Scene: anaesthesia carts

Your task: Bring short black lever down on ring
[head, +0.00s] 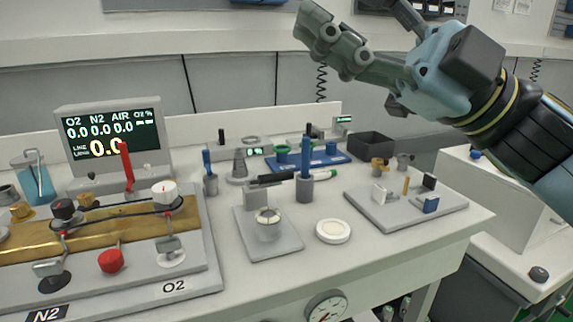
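A short black lever (272,180) lies nearly level at the top of a grey upright block (256,198) on a small grey plate (280,248). A pale ring (268,215) sits on a round grey holder on the same plate, in front of the block. The lever is above and behind the ring, apart from it. My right gripper (354,14) is high at the top of the head view, right of the plate and far from the lever. Its fingers are spread and empty. My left gripper is out of view.
A grey cup with a blue stick (305,187) stands close right of the lever. A white round dish (333,231) lies right of the plate. A panel with knobs and a red lever (127,165) fills the left. A tray of small parts (376,216) is at right.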

